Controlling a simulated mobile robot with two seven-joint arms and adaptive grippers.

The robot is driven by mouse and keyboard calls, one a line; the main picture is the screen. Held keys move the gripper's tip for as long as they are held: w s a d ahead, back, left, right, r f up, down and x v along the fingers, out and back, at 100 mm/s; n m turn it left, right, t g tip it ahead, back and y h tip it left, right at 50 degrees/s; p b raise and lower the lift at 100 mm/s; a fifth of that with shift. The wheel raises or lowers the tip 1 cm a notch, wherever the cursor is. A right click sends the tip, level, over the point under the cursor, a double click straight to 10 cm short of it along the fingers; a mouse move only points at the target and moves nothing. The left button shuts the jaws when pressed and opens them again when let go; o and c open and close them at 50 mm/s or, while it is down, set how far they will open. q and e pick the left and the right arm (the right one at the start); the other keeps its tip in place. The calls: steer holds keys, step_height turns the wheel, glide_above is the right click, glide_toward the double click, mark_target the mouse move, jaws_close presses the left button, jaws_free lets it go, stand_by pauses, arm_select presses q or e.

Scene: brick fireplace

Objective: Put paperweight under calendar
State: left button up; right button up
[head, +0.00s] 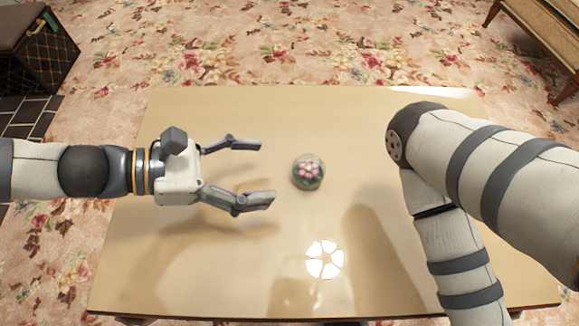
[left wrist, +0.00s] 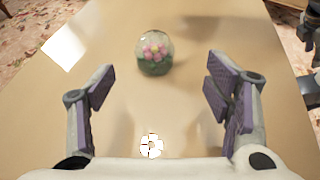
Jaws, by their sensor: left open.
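The paperweight (head: 308,172) is a round glass dome with pink flowers over a green base. It stands on the table near its middle. My left gripper (head: 268,172) is open and empty, just left of the paperweight, with its fingers pointing at it. In the left wrist view the paperweight (left wrist: 155,53) lies ahead of the open fingers (left wrist: 157,85), between their lines and apart from both. My right arm crosses the right side of the head view, and its gripper is out of frame. No calendar shows in either view.
The tan table (head: 330,110) is otherwise bare, with a bright light reflection near its front. A floral carpet (head: 270,40) surrounds it. A dark patterned box (head: 38,55) stands at the back left, and a wooden-legged piece of furniture (head: 545,30) is at the back right.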

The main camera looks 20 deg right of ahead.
mark_target(294, 168)
arm_select(q)
steer(key=x, duration=0.3)
steer(key=b+x, duration=0.1)
steer(key=x, duration=0.2)
steer(key=b+x, duration=0.1)
steer(key=x, duration=0.2)
steer(key=shift+w+a+f, duration=0.15)
steer(key=shift+w+f, duration=0.15)
steer(key=shift+w, duration=0.1)
